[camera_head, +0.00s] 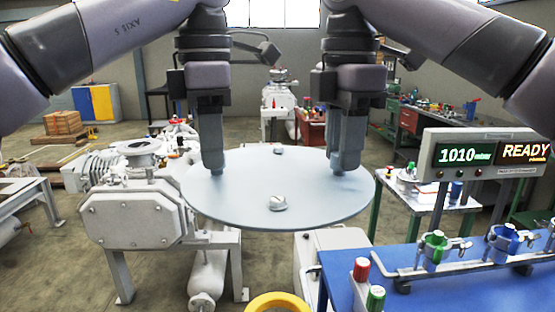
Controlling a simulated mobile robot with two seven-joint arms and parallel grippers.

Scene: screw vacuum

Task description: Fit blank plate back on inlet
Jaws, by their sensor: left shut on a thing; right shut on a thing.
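The blank plate (270,178), a large round pale blue-grey disc, is in the middle of the head view, roughly level. A small metal knob-like fitting (277,204) sits on its near part. My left gripper (213,168) is shut at the plate's left side. My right gripper (344,165) is shut at its right side. Both point down, and the plate is between them. A grey pump (130,220) stands behind and to the left, with a round dark-centred flange (140,148) on top. I cannot tell whether this is the inlet. What lies under the plate is hidden.
A blue bench (400,290) at the lower right carries valves (434,248) and red and green knobs (361,270). A display (482,155) reads 1010 and READY. A white tank (207,275) is below the plate's left side.

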